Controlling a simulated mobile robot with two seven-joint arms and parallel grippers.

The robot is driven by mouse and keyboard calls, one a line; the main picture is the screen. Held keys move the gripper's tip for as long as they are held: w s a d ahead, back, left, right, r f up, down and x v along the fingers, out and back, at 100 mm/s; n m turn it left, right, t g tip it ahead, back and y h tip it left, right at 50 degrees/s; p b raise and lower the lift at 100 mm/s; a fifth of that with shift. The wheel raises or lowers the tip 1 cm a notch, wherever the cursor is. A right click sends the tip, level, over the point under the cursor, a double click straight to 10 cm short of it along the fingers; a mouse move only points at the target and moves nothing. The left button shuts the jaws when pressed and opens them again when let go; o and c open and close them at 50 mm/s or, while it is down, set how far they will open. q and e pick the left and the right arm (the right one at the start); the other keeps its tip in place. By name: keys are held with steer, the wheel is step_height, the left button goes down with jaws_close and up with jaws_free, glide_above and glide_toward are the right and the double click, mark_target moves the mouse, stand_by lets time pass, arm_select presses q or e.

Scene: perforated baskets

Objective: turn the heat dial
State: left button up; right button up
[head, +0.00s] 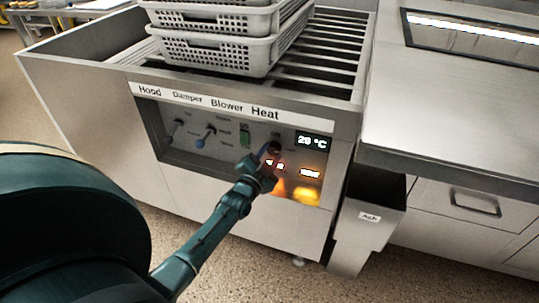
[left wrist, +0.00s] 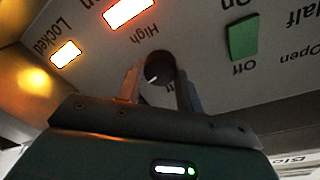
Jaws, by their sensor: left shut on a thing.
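The heat dial (head: 274,147) is a small dark round knob under the "Heat" label on the control panel, partly hidden by my gripper in the head view. In the left wrist view the dark dial (left wrist: 159,66) sits between the two fingers, with a light pointer mark at its lower left. My left gripper (head: 267,160) reaches the panel from below. In the left wrist view the left gripper (left wrist: 157,82) is shut on the dial, one finger on each side. My right gripper is not in view.
A lit display (head: 311,141) shows a temperature in °C. White baskets (head: 215,50) stack on the rack above. An ash bin (head: 369,218) stands at right.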

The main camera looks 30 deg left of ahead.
arm_select(q)
steer(key=n, duration=0.3)
steer(key=shift+f+n, duration=0.1)
steer(key=shift+n, duration=0.3)
steer(key=n, duration=0.4)
steer(key=shift+t+y, duration=0.3)
steer(key=n, duration=0.4)
steer(key=shift+d+n+y, duration=0.1)
steer(key=shift+n+y, duration=0.3)
steer(key=shift+f+n, duration=0.1)
steer(key=shift+n, duration=1.5)
steer(key=shift+y, duration=0.3)
steer(key=o, duration=1)
